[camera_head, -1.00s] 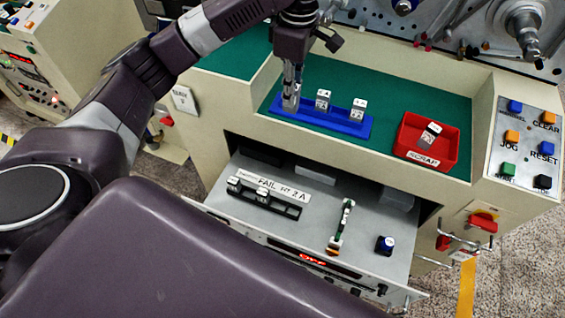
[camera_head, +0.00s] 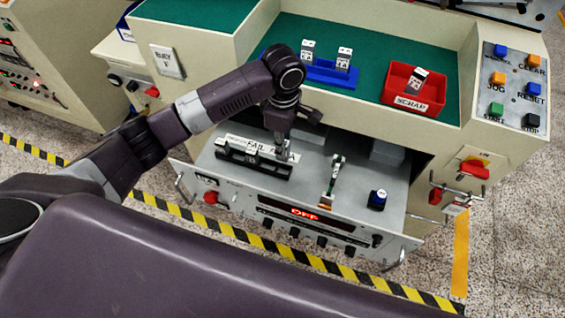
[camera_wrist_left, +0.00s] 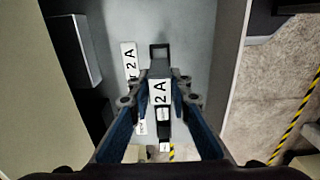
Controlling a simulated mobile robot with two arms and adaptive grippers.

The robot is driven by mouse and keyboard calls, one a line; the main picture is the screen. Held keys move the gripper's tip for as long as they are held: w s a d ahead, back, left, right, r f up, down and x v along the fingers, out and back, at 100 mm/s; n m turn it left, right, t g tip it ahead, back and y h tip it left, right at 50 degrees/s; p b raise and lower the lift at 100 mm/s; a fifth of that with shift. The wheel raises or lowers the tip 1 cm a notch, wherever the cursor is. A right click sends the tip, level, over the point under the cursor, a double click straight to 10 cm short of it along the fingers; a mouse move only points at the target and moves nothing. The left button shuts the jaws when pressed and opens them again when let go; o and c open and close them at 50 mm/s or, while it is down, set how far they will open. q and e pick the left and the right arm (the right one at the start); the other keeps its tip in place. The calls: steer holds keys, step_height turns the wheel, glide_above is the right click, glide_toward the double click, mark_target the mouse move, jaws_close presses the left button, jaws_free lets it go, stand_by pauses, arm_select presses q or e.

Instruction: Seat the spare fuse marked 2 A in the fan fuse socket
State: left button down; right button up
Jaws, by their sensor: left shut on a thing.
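My left gripper (camera_head: 281,150) points down over the right end of the black fuse holder (camera_head: 255,170) in the open grey drawer. In the left wrist view it is shut on a white-faced fuse (camera_wrist_left: 160,93) that reads 2 A. The fuse is in front of the holder, whose empty end frame (camera_wrist_left: 160,49) shows beyond it. I cannot tell whether the fuse touches the holder. My right gripper is out of view.
The blue rack (camera_head: 330,75) holds two fuses on the green worktop. The red SCRAP bin (camera_head: 404,101) holds one. A slim upright part (camera_head: 335,172) and a blue-topped knob (camera_head: 378,199) stand on the drawer's right. The worktop's front wall rises behind the drawer.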

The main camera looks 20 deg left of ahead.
arm_select(q)
step_height(320, 180, down, 3)
steer(key=shift+f, duration=2.8)
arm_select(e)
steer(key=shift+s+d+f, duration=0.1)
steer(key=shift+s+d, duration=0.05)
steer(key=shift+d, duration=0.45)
arm_select(q)
steer(key=c, duration=1.8)
jaws_free()
steer(key=shift+f, duration=0.1)
steer(key=shift+o, duration=0.2)
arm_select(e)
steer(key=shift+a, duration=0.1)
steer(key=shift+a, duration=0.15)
arm_select(q)
steer(key=shift+r, duration=0.45)
step_height(320, 180, up, 11)
steer(key=shift+d+r, duration=0.1)
steer(key=shift+r, duration=0.1)
